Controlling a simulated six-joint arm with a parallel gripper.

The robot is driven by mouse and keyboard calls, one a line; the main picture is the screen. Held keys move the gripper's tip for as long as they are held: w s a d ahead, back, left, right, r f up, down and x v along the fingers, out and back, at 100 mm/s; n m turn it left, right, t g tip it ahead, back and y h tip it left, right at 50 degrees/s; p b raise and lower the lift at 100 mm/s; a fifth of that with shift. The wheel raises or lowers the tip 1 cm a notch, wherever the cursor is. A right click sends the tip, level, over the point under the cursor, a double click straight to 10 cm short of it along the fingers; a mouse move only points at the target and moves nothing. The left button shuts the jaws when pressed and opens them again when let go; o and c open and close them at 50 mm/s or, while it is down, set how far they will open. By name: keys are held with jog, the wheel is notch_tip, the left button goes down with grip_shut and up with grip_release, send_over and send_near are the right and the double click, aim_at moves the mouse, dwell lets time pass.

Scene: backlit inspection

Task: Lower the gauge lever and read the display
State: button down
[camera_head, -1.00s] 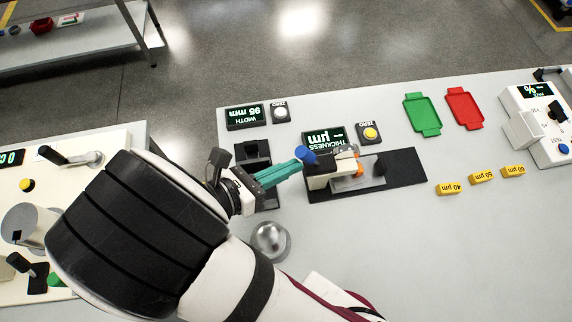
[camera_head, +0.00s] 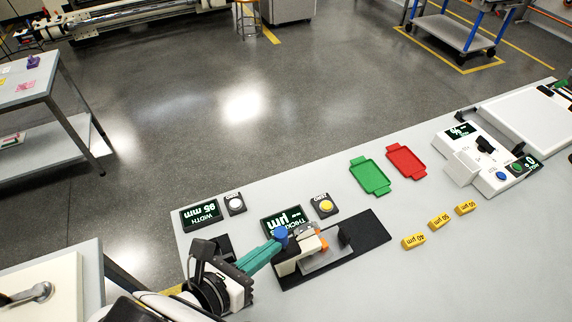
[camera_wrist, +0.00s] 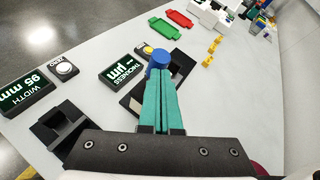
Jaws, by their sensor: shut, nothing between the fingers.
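The thickness gauge (camera_head: 290,267) sits on a black base plate on the grey bench. Its lever ends in a blue knob (camera_head: 281,233), which also shows in the wrist view (camera_wrist: 159,57). My gripper (camera_head: 274,245) has teal fingers, shut together with nothing between them. The fingertips are right at the blue knob; whether they touch it I cannot tell. The thickness display (camera_head: 283,222) stands behind the gauge, upside down in the head view. In the wrist view this display (camera_wrist: 122,70) shows "µm" with what looks like a dash and no clear number.
A width display (camera_head: 201,214) with a white zero button (camera_head: 235,203) stands left; a yellow zero button (camera_head: 325,206) is beside the thickness display. Green (camera_head: 370,176) and red (camera_head: 405,161) trays and several yellow blocks (camera_head: 439,221) lie right. A white instrument (camera_head: 470,155) stands farther right.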

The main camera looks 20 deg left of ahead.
jog(key=shift+w+d+r, duration=0.15)
jog(key=shift+w+d, duration=0.1)
jog(key=shift+r, duration=0.15)
dwell(0.5)
